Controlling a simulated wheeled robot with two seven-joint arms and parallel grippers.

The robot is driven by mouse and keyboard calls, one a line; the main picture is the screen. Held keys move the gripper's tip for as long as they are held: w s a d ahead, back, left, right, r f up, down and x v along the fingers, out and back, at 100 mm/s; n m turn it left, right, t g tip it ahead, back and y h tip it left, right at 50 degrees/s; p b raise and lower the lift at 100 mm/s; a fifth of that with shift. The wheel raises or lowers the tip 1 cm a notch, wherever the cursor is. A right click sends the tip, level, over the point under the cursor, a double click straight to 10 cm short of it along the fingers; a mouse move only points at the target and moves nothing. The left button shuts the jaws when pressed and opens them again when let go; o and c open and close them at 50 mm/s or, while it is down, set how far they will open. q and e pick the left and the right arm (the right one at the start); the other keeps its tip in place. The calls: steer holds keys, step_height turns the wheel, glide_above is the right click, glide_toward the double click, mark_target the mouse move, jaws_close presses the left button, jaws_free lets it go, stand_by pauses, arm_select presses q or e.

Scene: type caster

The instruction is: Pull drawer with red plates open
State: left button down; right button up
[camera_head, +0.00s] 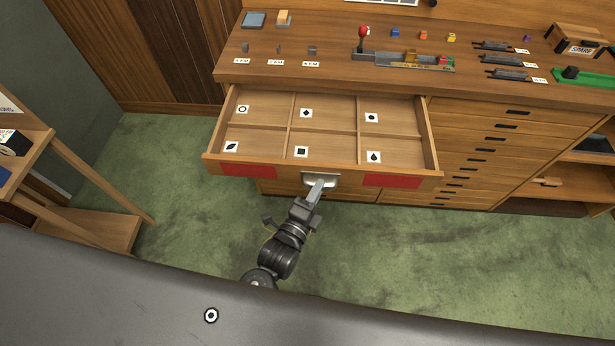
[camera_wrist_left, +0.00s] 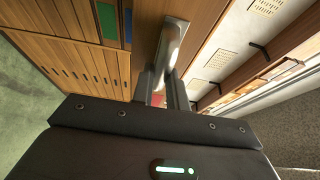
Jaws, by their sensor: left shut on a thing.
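The drawer (camera_head: 325,146) with two red plates stands pulled out from the wooden cabinet in the head view. One red plate (camera_head: 248,171) is on the left of its front and the other red plate (camera_head: 391,181) on the right. A metal handle (camera_head: 321,178) sits between them. My left gripper (camera_head: 318,187) is shut on this handle; its fingers also show at the handle (camera_wrist_left: 171,45) in the left wrist view. The drawer has several compartments, each with a black symbol on a white card, and they look empty. My right gripper is not in view.
The cabinet top (camera_head: 340,74) holds a composing stick-like tool with a red knob (camera_head: 362,32), small coloured blocks and metal pieces. Several narrow closed drawers (camera_head: 500,150) are to the right. A wooden stand (camera_head: 80,170) is at left. Green floor is clear before the cabinet.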

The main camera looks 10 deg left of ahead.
arm_select(q)
steer(key=shift+s+f, duration=0.1)
steer(key=c, duration=1.4)
jaws_free()
steer(key=b+v, duration=0.1)
steer(key=v, duration=1)
